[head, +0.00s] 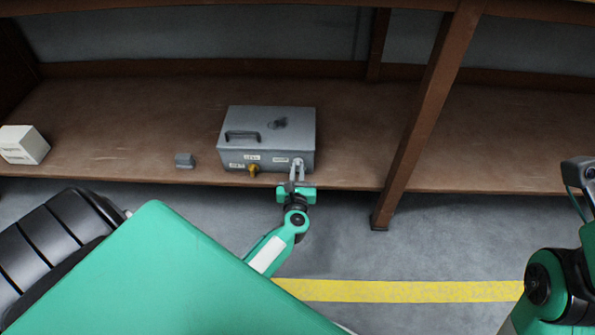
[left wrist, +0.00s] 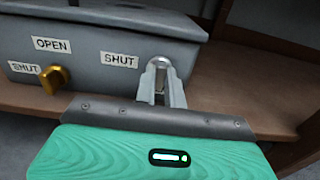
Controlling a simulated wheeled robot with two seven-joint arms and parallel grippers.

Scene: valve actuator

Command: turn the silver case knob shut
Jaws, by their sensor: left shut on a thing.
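A grey metal case (head: 268,137) sits on the brown shelf. Its silver knob (left wrist: 160,62) is at the right end of the front face, beside a SHUT label (left wrist: 119,61). My left gripper (head: 298,173) reaches the case from the front; its fingers, also in the left wrist view (left wrist: 161,80), are shut on the silver knob. The fingers hide part of the knob, and I cannot tell its exact turn. A brass knob (left wrist: 53,79) is further left on the same face, below an OPEN label (left wrist: 52,45) and right of another SHUT label (left wrist: 24,68). My right gripper is not in view.
A small grey block (head: 184,160) lies on the shelf (head: 130,120) left of the case. A white box (head: 23,145) is at the far left. A brown upright post (head: 425,115) stands right of the case. The shelf between case and post is clear.

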